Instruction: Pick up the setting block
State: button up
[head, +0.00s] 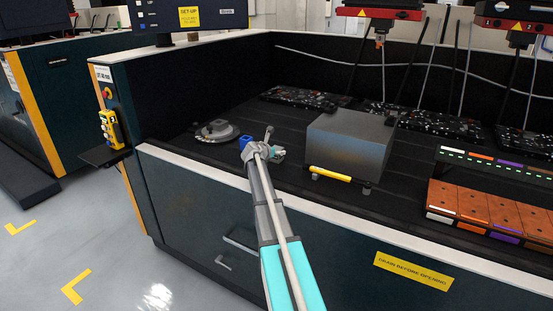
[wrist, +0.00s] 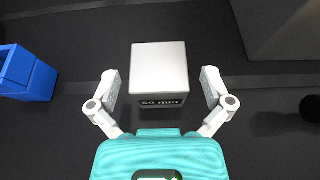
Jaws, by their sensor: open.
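The setting block is a pale grey cube (wrist: 159,70) with a dark label strip on its near face, which seems to read "50 mm". In the wrist view it stands on the dark bed, centred between my two fingers. My gripper (wrist: 160,88) is open, with a gap showing on each side of the block, and neither finger touches it. How far the fingertips are above the bed is hard to tell. In the head view my gripper (head: 274,142) is low over the front of the bed, and I cannot make out the block there.
A blue block (wrist: 27,75) is left of my gripper; it also shows in the head view (head: 245,143). A round grey device (head: 216,131) lies further left. A large grey metal block (head: 347,145) with a yellow bar (head: 329,173) before it stands right. Copper electrodes (head: 505,212) are far right.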

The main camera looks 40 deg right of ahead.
jog(key=shift+x, duration=0.8)
jog(key=shift+a, duration=0.1)
jog(key=c, duration=1.3)
jog(key=shift+o, duration=0.2)
jog(key=shift+r, duration=0.25)
notch_tip(320, 180, up, 3)
jog(key=p, duration=0.3)
jog(key=shift+f, duration=0.2)
jog(key=s+a+r+p, duration=0.9)
jog(key=s+r+p, duration=0.1)
jog(key=shift+s, duration=0.3)
